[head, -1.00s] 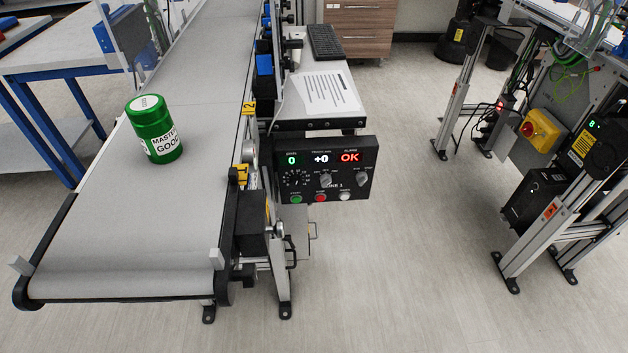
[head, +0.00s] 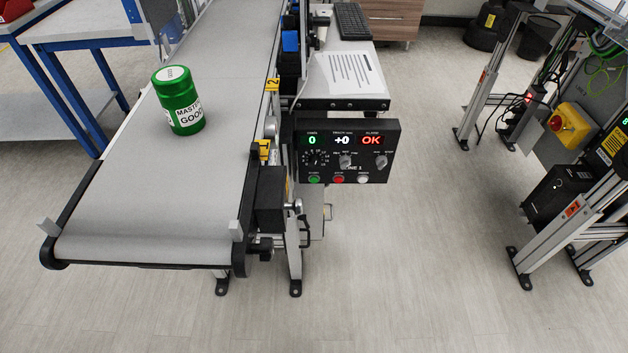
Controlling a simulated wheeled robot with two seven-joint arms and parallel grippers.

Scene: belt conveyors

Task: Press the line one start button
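The line one control panel (head: 347,151) is a black box on the right side of the conveyor, marked with a partly legible "LINE 1". Its green start button (head: 314,179) is at the lower left of the panel face. A red button (head: 339,179) and a white button (head: 363,179) sit to its right. The displays above read a green 0, a white +0 and a red OK. Knobs lie between the displays and the buttons. Neither of my grippers is in the head view.
A green jar (head: 180,101) labelled "MASTER GOOD" stands upright on the grey conveyor belt (head: 150,215). A side shelf (head: 345,104) holds a paper sheet and keyboard. A machine frame (head: 560,215) with a red-and-yellow switch stands at right. Floor in front of and right of the panel is clear.

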